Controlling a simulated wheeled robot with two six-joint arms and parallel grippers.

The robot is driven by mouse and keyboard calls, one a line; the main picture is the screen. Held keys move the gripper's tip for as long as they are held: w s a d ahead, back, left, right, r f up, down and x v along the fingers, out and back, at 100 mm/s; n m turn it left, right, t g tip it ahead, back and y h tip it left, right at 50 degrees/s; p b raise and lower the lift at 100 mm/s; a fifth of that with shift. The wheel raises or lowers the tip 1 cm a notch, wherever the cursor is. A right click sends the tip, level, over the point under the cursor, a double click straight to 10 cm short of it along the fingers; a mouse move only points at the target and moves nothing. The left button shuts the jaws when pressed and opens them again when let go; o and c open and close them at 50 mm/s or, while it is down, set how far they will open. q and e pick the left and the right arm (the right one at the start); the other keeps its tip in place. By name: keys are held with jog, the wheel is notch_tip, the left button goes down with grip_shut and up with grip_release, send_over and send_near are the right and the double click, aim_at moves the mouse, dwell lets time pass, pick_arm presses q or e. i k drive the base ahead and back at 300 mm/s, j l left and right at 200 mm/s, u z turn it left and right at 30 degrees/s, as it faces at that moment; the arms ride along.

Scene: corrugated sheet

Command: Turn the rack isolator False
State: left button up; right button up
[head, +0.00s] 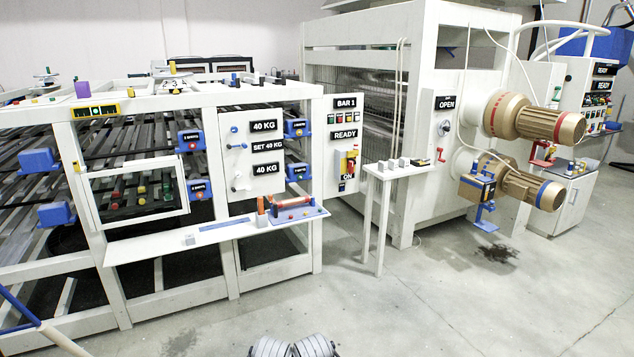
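Labels reading BAR 1 and READY sit higher on the same panel. Neither of my grippers shows in the head view. Two grey ribbed parts at the bottom middle edge seem to be mine, with no fingers visible.
A narrow white side table (400,171) with small blocks stands just right of the panel. A white shelf (150,243) with a blue tray (290,215) juts from the rack front. The large white machine (425,190) stands behind right. The concrete floor (400,300) in front is clear.

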aim_at(351, 161)
jog(key=i+l+z, duration=0.35)
jog(key=i, duration=0.55)
jog(key=i+z, duration=0.35)
jog(key=i, duration=1.1)
jog(key=i+l+u, duration=0.15)
jog(key=i, duration=1.05)
jog(key=i+l+u, duration=0.1)
jog(key=i, duration=0.45)
jog(key=l, duration=0.1)
